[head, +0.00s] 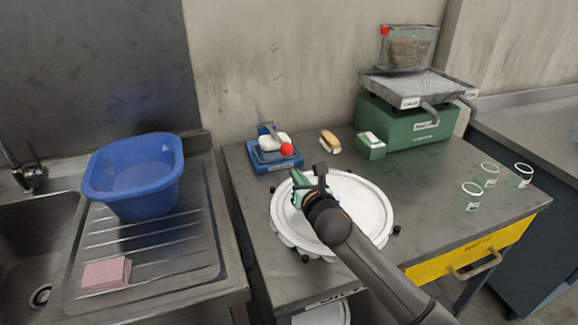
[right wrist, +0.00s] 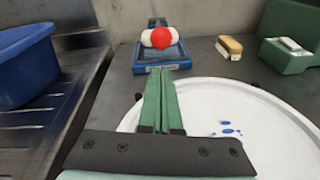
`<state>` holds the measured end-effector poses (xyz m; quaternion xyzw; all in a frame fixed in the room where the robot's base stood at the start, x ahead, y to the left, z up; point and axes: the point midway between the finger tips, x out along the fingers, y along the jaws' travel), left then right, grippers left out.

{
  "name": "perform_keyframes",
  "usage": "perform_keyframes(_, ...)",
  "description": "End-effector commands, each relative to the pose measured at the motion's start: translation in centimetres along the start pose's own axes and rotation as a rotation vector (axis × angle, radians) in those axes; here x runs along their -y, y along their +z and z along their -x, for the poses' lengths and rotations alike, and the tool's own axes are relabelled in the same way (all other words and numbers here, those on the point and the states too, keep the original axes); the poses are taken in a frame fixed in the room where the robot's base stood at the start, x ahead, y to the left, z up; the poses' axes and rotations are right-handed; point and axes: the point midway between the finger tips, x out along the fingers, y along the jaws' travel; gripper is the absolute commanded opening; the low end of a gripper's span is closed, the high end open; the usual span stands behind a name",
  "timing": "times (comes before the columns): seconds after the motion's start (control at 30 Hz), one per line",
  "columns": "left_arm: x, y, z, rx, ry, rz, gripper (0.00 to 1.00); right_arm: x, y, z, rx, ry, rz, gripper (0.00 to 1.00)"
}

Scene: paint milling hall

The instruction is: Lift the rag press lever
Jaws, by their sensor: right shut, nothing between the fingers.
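The rag press (head: 273,164) has a blue base and stands at the back left of the grey table. A white rag roll lies in it. Its lever ends in a red knob (head: 287,149), which sits low at the front of the roll, so the lever looks lowered. In the right wrist view the red knob (right wrist: 161,39) is straight beyond the fingertips, with the blue base (right wrist: 160,69) below. My right gripper (head: 296,176) is shut and empty, in front of the press and apart from it, above the white round lid. My left gripper is not in view.
The white round lid (head: 365,205) fills the table front. A brush (head: 330,142), a green block (head: 371,146) and a green scale (head: 405,124) stand right of the press. Several white rings are at far right. A blue basin (head: 135,175) stands left on the drainer.

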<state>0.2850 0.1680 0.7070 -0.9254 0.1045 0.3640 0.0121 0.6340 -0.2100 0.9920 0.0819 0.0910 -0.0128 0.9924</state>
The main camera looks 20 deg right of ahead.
Motion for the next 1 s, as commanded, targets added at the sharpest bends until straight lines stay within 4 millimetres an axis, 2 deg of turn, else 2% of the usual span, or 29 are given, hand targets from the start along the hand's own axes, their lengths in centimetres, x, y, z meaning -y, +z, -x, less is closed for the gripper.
perform_keyframes(0.2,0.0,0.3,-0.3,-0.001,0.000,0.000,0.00,-0.1,0.0,-3.4,0.000,0.000,-0.003,0.00)
perform_keyframes(0.4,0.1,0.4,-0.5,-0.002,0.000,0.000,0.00,-0.1,-0.1,-5.5,-0.001,0.000,-0.002,0.00)
perform_keyframes(0.6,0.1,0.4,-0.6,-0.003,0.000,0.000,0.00,-0.1,0.0,-6.5,0.000,0.001,-0.001,0.00)
perform_keyframes(1.0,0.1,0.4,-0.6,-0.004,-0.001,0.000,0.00,-0.1,0.0,-6.6,-0.001,0.001,0.000,0.00)
